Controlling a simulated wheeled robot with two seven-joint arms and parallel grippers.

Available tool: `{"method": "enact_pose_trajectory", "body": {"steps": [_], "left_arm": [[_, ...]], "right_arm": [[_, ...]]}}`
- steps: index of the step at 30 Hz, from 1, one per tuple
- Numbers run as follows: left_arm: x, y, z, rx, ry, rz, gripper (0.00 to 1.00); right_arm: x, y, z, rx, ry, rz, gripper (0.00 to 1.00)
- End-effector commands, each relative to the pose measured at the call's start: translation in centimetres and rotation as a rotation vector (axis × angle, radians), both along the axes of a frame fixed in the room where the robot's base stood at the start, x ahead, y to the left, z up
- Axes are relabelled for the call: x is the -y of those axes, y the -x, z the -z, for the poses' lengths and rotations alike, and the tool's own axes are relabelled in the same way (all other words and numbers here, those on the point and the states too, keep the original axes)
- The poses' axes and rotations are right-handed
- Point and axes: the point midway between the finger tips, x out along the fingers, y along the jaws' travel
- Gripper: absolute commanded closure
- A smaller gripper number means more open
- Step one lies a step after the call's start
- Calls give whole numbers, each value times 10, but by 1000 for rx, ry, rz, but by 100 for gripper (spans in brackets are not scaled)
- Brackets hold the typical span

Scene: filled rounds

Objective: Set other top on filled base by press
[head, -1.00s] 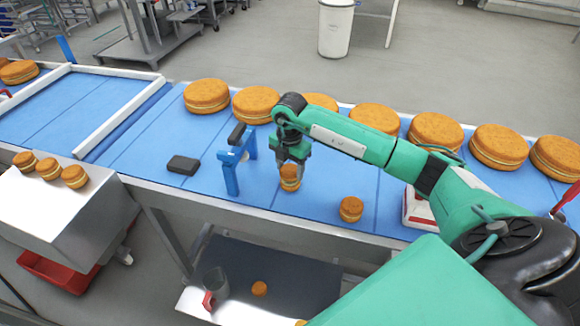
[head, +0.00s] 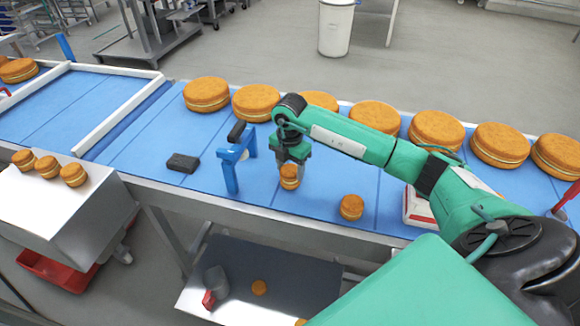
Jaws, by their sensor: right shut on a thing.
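My right gripper (head: 290,163) points down over the blue work surface (head: 190,207) and is shut on a small orange-brown filled round (head: 289,182). The round is held upright at or just above the surface; I cannot tell if it touches. Whether it is one piece or a top on a base is too small to tell. The blue press (head: 230,172), a small frame with a dark handle, stands just left of the gripper, apart from it. Another small filled round (head: 351,207) sits on the surface to the right. My left gripper is not in view.
Several large filled rounds (head: 375,118) line the back edge. A dark block (head: 183,163) lies left of the press. Small rounds (head: 47,168) sit on a metal stand at left. A lower shelf (head: 270,270) holds a jug (head: 215,283) and a loose piece (head: 259,287). A white-red box (head: 418,212) is at right.

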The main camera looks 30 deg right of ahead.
Motion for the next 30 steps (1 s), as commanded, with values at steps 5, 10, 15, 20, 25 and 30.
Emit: {"method": "enact_pose_trajectory", "body": {"steps": [5,10,15,20,25,30], "left_arm": [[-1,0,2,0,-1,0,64],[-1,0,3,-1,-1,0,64],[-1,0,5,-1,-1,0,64],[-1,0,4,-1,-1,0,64],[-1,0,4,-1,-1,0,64],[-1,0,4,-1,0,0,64]], "right_arm": [[0,0,3,0,0,0,55],[0,0,5,0,0,0,55],[0,0,7,0,0,0,55],[0,0,6,0,0,0,20],[0,0,6,0,0,0,20],[0,0,6,0,0,0,0]]}}
